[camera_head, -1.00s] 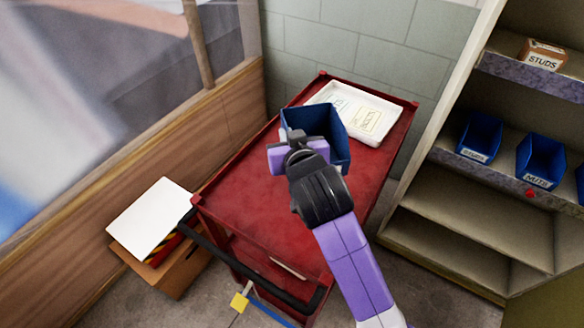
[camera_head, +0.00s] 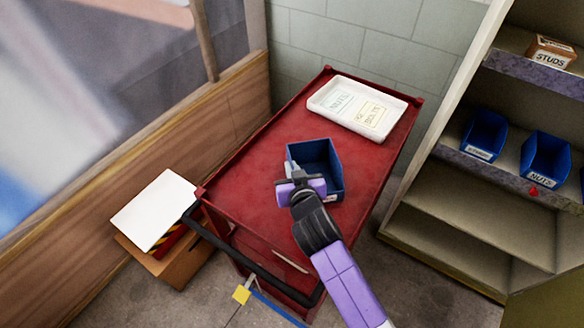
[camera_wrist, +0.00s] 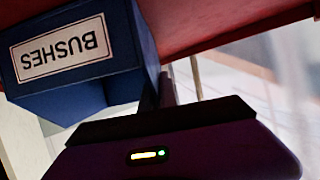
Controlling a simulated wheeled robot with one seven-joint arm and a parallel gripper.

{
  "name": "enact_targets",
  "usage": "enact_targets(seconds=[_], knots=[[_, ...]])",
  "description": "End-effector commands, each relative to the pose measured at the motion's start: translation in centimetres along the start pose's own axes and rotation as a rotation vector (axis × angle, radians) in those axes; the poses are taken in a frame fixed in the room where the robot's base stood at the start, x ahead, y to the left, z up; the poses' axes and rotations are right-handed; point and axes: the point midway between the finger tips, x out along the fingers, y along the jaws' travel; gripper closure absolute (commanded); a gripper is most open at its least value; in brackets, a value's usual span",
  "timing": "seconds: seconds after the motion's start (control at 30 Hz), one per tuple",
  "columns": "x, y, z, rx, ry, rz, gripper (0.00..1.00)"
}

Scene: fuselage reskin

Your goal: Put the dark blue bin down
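The dark blue bin (camera_head: 330,169) is over the middle of the red cart's top (camera_head: 255,200), open side up. It also shows in the wrist view (camera_wrist: 105,88), upside down, with a white label reading BUSHES (camera_wrist: 62,49). My gripper (camera_head: 296,174) is at the bin's near-left wall and appears shut on it. In the wrist view my gripper (camera_wrist: 168,92) is at the bin's side wall; its fingertips are largely hidden. The bin looks very close to the cart top, but I cannot tell whether it touches.
A white tray (camera_head: 398,119) with labelled areas lies at the cart's far end. Shelves (camera_head: 470,215) at right hold blue bins (camera_head: 485,137) and a STUDS box (camera_head: 550,52). A cardboard box (camera_head: 180,262) stands left of the cart. The cart's near-left top is clear.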

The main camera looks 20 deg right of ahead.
Motion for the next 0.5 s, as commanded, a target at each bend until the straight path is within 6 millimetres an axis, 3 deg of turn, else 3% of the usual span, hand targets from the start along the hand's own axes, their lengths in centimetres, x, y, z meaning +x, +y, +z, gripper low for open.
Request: enact_targets(seconds=[0.27, 0.4, 0.5], knots=[[0.11, -0.01, 0.19, -0.001, 0.002, 0.000, 1.00], [0.08, 0.00, 0.17, 0.000, 0.000, 0.000, 0.75], [0.08, 0.00, 0.16, 0.000, 0.000, 0.000, 0.75]])
